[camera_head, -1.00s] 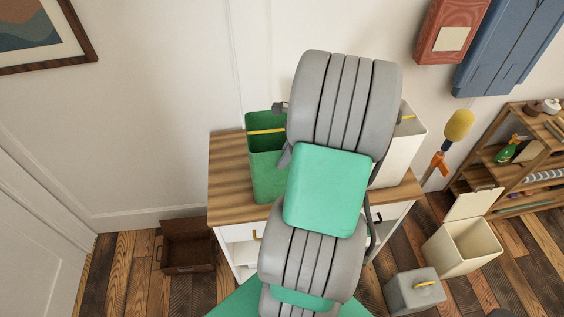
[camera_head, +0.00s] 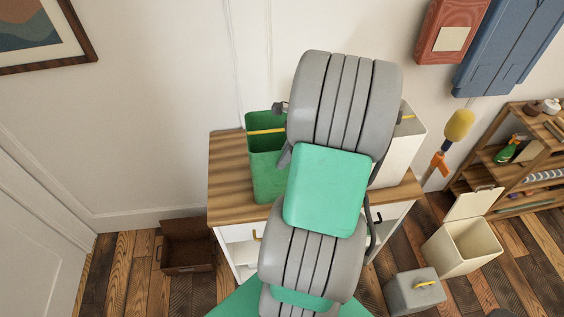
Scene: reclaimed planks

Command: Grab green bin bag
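The green bin bag (camera_head: 268,178) looks like an open-topped, upright green container with a yellow strip across its upper part. It stands on the wooden top of a white cabinet (camera_head: 228,190). My arm hides its right side. My gripper (camera_head: 281,131) is at the bag's upper right, mostly hidden behind my arm. Two dark finger parts show, one above and one below, set well apart. No hold on the bag shows, and whether they touch it cannot be told.
A pale bin (camera_head: 408,145) with a grey, yellow-handled top stands right on the cabinet, partly behind my arm. A brown crate (camera_head: 187,247), a grey box (camera_head: 413,292) and an open cream bin (camera_head: 463,247) are on the floor. A shelf (camera_head: 530,165) stands at right.

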